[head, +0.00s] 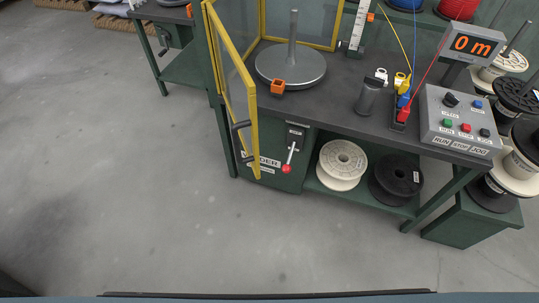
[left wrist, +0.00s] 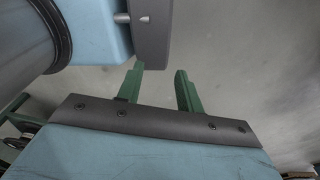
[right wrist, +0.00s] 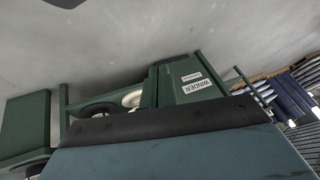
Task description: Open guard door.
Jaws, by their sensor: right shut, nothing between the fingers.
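The yellow-framed clear guard door (head: 256,135) stands at the left of the winder table, its near edge reaching past the table front. A dark handle (head: 239,127) shows on it. The rest of the yellow guard frame (head: 304,41) stands behind the grey spindle plate (head: 291,66), which shows uncovered from the front. In the left wrist view my left gripper (left wrist: 160,82) is open and empty over grey floor. In the right wrist view my right gripper (right wrist: 149,88) is shut and empty, its fingers hard to tell from the green bench behind. Neither gripper shows in the head view.
Below the table are a red-knobbed lever (head: 287,167), a white spool (head: 342,164) and a black spool (head: 396,178). A control box (head: 460,119) and meter display (head: 473,45) stand at right. Open floor (head: 110,180) lies left and in front.

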